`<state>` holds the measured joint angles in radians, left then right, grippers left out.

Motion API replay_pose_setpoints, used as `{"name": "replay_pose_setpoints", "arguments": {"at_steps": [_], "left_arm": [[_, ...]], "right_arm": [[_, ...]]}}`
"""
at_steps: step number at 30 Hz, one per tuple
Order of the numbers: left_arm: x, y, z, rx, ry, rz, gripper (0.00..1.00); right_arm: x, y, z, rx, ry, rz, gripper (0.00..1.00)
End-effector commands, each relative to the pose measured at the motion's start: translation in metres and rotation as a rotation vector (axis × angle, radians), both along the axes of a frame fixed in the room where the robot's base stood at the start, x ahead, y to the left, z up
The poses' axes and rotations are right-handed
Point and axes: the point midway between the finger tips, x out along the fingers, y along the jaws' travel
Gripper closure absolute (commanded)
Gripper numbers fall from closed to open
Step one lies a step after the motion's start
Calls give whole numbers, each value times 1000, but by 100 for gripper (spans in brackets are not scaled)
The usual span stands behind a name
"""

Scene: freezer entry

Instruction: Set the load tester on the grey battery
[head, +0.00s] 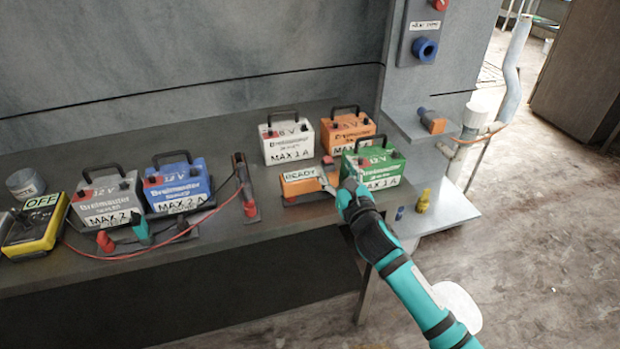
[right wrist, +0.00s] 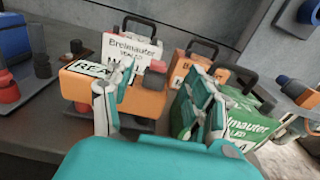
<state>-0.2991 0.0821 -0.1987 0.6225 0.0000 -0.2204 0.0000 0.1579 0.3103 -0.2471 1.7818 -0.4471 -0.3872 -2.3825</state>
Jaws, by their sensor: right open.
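The load tester (head: 299,184) is an orange box with a READY label and dark red knobs. It lies on the bench in front of the white and green batteries. My right gripper (head: 338,178) is open at its right end. In the right wrist view, the open fingers (right wrist: 157,100) spread over the tester (right wrist: 130,97); one finger is in front of it, the other is by the green battery. I cannot tell whether they touch. My left gripper is not in view.
A blue battery (head: 180,183) stands right beside the grey one. White (head: 288,142), orange (head: 347,132) and green (head: 378,166) batteries crowd the tester's back and right. A yellow meter (head: 36,228), red cable and clamps lie at the left. The bench's front edge is near.

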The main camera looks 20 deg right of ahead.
Motion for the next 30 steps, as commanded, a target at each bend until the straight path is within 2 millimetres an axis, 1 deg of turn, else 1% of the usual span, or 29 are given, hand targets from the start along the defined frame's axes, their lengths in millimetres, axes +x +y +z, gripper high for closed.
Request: {"name": "replay_pose_setpoints", "arguments": {"at_steps": [4,9,12,15,20,23,30], "left_arm": [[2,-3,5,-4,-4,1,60],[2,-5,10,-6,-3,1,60],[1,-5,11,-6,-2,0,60],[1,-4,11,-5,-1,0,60],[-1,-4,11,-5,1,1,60],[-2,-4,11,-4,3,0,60],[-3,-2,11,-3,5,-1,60]], "right_arm": [[14,2,-1,4,1,-1,44],[40,4,-3,2,0,-1,44],[49,4,-4,3,0,-1,44],[52,4,-5,1,0,0,44],[52,4,-5,0,0,0,44],[52,4,-5,0,0,0,55],[52,4,-5,0,0,0,86]]}}
